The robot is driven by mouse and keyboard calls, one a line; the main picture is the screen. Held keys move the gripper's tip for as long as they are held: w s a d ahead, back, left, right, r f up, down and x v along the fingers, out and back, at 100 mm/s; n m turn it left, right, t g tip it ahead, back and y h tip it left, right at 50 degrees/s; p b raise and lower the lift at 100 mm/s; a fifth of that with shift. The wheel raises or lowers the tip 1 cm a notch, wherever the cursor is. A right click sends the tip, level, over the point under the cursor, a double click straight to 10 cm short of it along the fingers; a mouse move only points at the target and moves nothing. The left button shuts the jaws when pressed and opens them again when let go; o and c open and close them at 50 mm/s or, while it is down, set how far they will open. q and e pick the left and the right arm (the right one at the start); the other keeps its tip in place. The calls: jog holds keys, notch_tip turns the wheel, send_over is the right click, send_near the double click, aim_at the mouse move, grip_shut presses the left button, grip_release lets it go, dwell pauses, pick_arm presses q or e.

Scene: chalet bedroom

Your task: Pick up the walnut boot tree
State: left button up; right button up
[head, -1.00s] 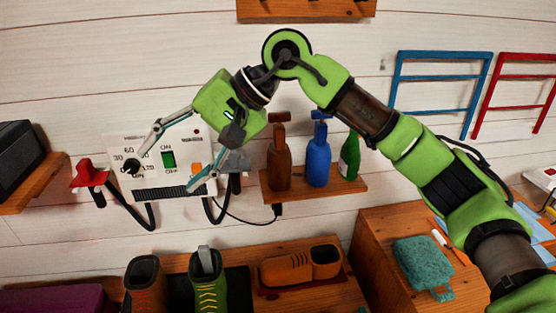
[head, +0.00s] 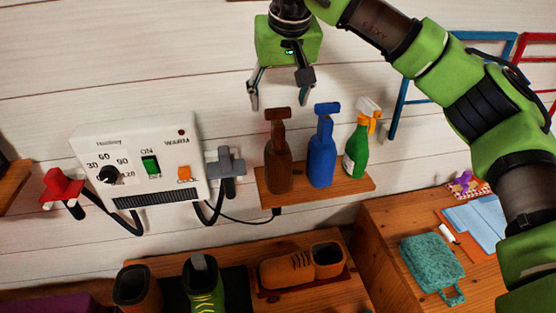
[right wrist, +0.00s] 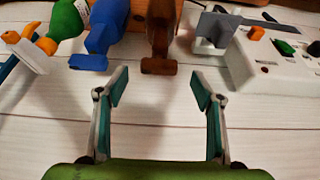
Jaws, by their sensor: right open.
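The walnut boot tree (head: 278,165) is dark brown and stands upright at the left end of a small wall shelf (head: 335,192). My right gripper (head: 279,97) is open and empty, pointing down just above the boot tree's top. In the right wrist view the walnut boot tree (right wrist: 160,40) shows beyond the gap between the open fingers (right wrist: 160,88), apart from both. A blue boot tree (head: 321,160) stands beside it; it also shows in the right wrist view (right wrist: 97,42). My left gripper is not in view.
A green spray bottle (head: 357,150) stands at the shelf's right end. A white wall dryer box (head: 130,150) with a grey nozzle (head: 226,163) is left of the shelf. Shoes (head: 288,270) stand on a lower shelf.

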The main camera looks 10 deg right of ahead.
aim_at(278, 110)
jog(key=p+x, duration=0.2)
jog(key=x, duration=0.1)
jog(key=shift+d, duration=0.1)
jog(key=p+x, duration=0.1)
jog(key=x, duration=0.2)
jog(key=shift+w, duration=0.1)
jog(key=shift+c, duration=0.7)
jog(key=c, duration=1.3)
grip_shut()
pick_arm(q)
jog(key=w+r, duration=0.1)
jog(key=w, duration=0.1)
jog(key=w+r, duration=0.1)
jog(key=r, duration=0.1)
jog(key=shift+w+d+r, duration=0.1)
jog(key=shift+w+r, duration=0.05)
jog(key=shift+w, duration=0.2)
pick_arm(e)
jog(key=shift+r, duration=0.1)
